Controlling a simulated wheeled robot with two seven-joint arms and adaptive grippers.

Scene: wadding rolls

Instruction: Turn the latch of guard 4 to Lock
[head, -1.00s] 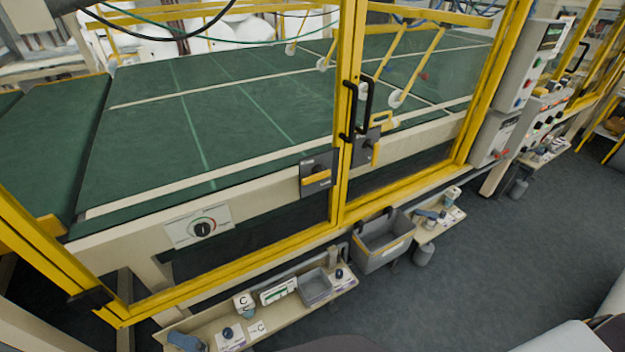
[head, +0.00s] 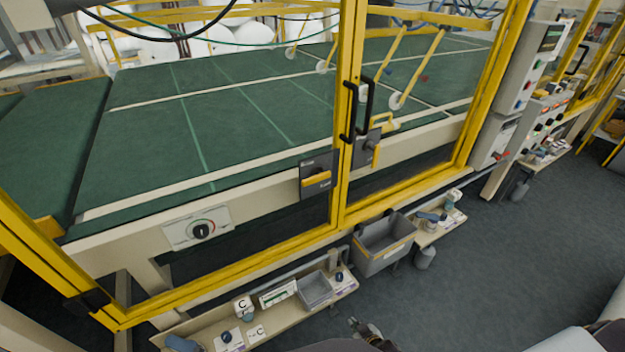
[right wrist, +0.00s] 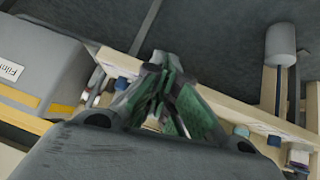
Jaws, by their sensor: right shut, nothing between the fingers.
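A dark latch plate with a yellow handle (head: 316,179) sits on the guard frame, left of the yellow door post. Its handle lies roughly level, tilted slightly; its small lettering is not legible. A second dark plate (head: 366,148) with a small knob sits just right of the post. No guard number can be read, so I cannot tell which is guard 4. My right gripper (head: 364,328) shows at the bottom edge of the head view, low and well away from both plates. In the right wrist view its fingers (right wrist: 160,82) are together and empty. My left gripper is not in view.
Yellow-framed guard doors with black pull handles (head: 366,106) enclose a green conveyor bed (head: 230,110). A dial plate (head: 198,229) is at left. A low shelf and a grey bin (head: 384,245) stand along the guard's foot. Control boxes (head: 530,65) are at right. Grey floor is clear.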

